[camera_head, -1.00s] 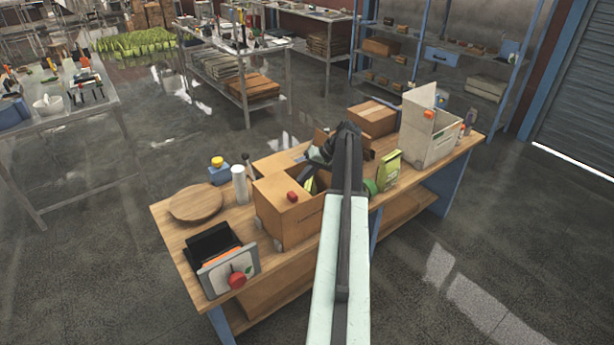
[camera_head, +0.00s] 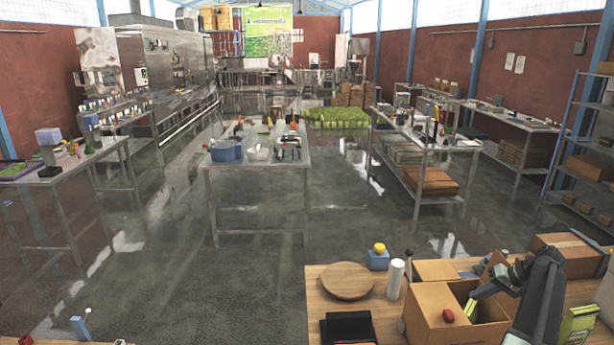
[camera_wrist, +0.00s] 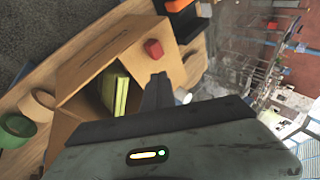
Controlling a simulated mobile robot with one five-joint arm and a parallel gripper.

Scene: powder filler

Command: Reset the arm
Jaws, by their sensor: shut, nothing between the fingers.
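My arm reaches in from the lower right of the head view. It bends at the top and slopes down to the left. My gripper (camera_head: 472,303) is at the opening of a cardboard box (camera_head: 425,318) on the wooden table. In the wrist view the gripper's dark fingers (camera_wrist: 158,88) are together with nothing between them, over the same box (camera_wrist: 92,75). Yellow-green packs (camera_wrist: 116,92) stand inside the box. I cannot tell whether the fingertips are below the box's rim.
A round wooden board (camera_head: 346,281), a white cylinder (camera_head: 395,279) and a black tray (camera_head: 347,329) are to the left. A green pack (camera_head: 578,325) stands to the right of my arm. Open floor lies beyond the table.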

